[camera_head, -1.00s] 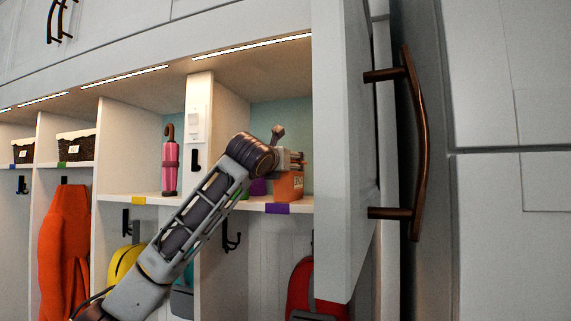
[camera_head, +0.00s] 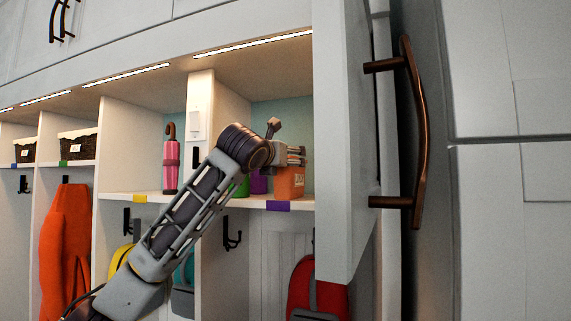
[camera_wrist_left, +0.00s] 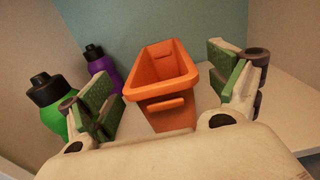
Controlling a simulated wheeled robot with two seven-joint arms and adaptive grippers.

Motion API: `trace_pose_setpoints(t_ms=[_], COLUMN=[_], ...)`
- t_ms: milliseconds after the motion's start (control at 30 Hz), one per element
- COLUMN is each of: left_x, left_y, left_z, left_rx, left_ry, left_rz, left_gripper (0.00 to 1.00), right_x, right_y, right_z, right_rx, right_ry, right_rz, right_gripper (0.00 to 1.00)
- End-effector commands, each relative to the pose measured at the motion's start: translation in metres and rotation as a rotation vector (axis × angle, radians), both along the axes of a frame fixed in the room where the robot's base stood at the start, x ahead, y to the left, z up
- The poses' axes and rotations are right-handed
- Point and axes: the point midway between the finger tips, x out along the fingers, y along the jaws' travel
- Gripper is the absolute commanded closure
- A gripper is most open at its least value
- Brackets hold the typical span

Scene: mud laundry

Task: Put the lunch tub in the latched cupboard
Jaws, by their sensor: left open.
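The lunch tub seems to be the open-topped orange tub (camera_head: 289,184), standing upright on the cubby shelf (camera_head: 226,202). My left gripper (camera_head: 291,156) is at the tub, with its arm reaching up from the lower left. In the left wrist view the orange tub (camera_wrist_left: 165,94) sits between the spread green-padded fingers (camera_wrist_left: 164,95), with gaps on both sides. The left gripper is open and empty. A pale cupboard door (camera_head: 340,150) with a bronze handle (camera_head: 418,130) stands at the right; I cannot tell whether it is the latched cupboard's. My right gripper is not in view.
A green bottle (camera_wrist_left: 56,105) and a purple bottle (camera_wrist_left: 100,66) stand left of the tub, the green one close to a finger. A divider (camera_head: 199,115) and a pink umbrella (camera_head: 171,165) are left of them. A red bag (camera_head: 305,285) hangs below.

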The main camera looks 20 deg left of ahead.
Motion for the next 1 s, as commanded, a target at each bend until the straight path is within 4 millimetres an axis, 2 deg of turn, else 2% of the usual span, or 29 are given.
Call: trace_pose_setpoints(t_ms=[500, 700, 1000], left_x=[-0.073, -0.086, -0.089], left_y=[0.002, 0.003, 0.003], left_z=[-0.001, -0.001, 0.000], left_rx=[0.001, 0.000, 0.000], left_ry=[-0.003, -0.002, -0.001], left_rz=[0.000, 0.000, 0.000], left_gripper=[0.09, 0.09, 0.09], right_x=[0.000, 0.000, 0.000], right_y=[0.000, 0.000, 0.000], right_z=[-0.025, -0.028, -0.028], right_rx=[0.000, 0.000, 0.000], right_ry=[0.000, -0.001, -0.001], right_rz=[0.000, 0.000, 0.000], right_gripper=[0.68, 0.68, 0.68])
